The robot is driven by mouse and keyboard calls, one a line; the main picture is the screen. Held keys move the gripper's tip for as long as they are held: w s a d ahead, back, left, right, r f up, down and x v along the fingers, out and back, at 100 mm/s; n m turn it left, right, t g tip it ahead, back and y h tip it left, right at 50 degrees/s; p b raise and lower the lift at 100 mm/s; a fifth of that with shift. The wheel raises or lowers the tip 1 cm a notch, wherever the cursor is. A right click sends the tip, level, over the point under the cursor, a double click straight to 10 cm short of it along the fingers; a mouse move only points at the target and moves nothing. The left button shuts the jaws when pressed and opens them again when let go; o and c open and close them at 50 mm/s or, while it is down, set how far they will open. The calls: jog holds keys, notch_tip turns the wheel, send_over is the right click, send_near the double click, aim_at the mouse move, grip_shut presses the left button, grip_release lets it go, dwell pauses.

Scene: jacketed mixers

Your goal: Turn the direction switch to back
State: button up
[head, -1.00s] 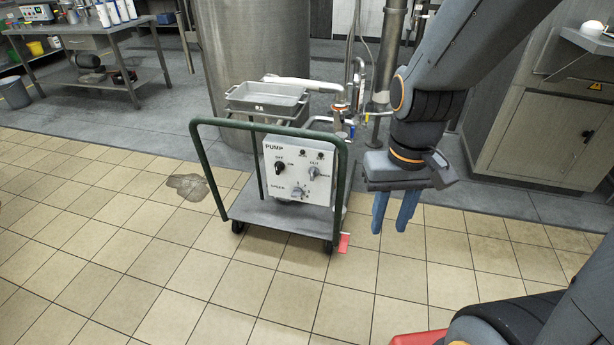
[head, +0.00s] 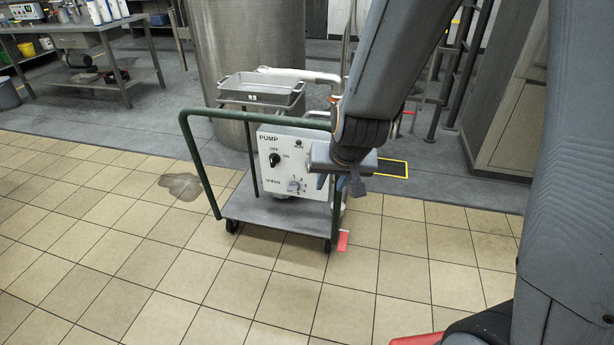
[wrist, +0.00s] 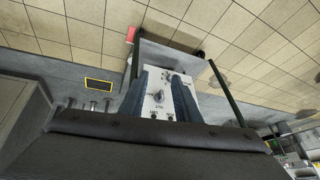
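The white pump panel (head: 270,185) stands on the cart, with a dark off/on knob (head: 274,159) and a speed knob (head: 294,186). My gripper (head: 339,182) is in front of the panel's right side and hides the direction switch in the head view. In the wrist view the panel appears turned over, and a grey knob that looks like the direction switch (wrist: 158,97) shows between the two blue fingers. My gripper (wrist: 162,72) is open and empty there. I cannot read the switch's setting or tell the gap to it.
The green cart handle (head: 190,150) rises at the cart's left and passes along the panel's top. A grey tray (head: 262,90) sits behind the panel, near a steel vessel (head: 240,40). The tiled floor in front is clear.

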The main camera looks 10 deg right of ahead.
jog(key=w+a+f+m+t+h+b, duration=0.1)
jog(key=w+a+f+t+h+b, duration=0.2)
jog(key=w+f+t+b, duration=0.4)
jog(key=w+a+f+m+t+h+b, duration=0.2)
jog(key=w+a+f+t+h+b, duration=0.15)
jog(key=w+f+b, duration=0.4)
jog(key=w+d+r, duration=0.2)
jog(key=w+d, duration=0.1)
jog(key=w, duration=0.5)
jog(key=shift+d+t, duration=0.15)
jog(key=shift+t, duration=0.3)
jog(key=shift+w+h, duration=0.1)
jog(key=shift+h, duration=0.15)
grip_shut()
